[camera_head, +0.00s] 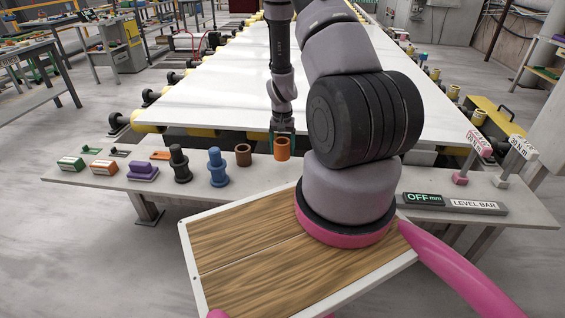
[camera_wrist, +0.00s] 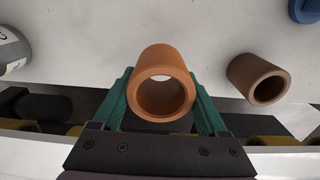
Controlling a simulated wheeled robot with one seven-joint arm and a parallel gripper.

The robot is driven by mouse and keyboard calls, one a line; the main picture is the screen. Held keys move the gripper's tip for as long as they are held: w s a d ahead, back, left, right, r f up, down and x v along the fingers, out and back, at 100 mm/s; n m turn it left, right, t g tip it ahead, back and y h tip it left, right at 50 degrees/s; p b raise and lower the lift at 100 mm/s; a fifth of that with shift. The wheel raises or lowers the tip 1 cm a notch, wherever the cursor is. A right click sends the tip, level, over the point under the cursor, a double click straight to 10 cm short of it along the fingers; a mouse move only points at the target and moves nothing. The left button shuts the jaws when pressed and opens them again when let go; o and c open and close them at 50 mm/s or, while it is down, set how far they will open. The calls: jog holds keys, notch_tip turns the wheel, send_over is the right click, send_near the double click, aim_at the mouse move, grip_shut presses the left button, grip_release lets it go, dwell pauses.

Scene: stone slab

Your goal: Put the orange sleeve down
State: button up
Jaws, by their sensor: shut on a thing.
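The orange sleeve (camera_head: 282,148) is a short hollow tube. It is held upright near the far edge of the stone slab (camera_head: 330,185). In the wrist view I look into the open end of the orange sleeve (camera_wrist: 161,62), which sits between the two green fingers. My gripper (camera_wrist: 161,98) is shut on it. In the head view my gripper (camera_head: 283,138) comes down from above and behind it. I cannot tell whether the sleeve's lower end touches the slab or hangs just above it.
A brown sleeve (camera_head: 243,155) stands close by on the left; it also shows in the wrist view (camera_wrist: 258,79). A blue stepped part (camera_head: 217,168) and a black one (camera_head: 180,165) stand further left. The level bar (camera_head: 472,207) lies at the right. A wooden tray (camera_head: 250,255) is in front.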

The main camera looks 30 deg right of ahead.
aim_at(282, 166)
jog(key=shift+f, duration=2.35)
jog(key=shift+f, duration=0.15)
jog(key=o, duration=1.4)
jog(key=shift+c, duration=0.2)
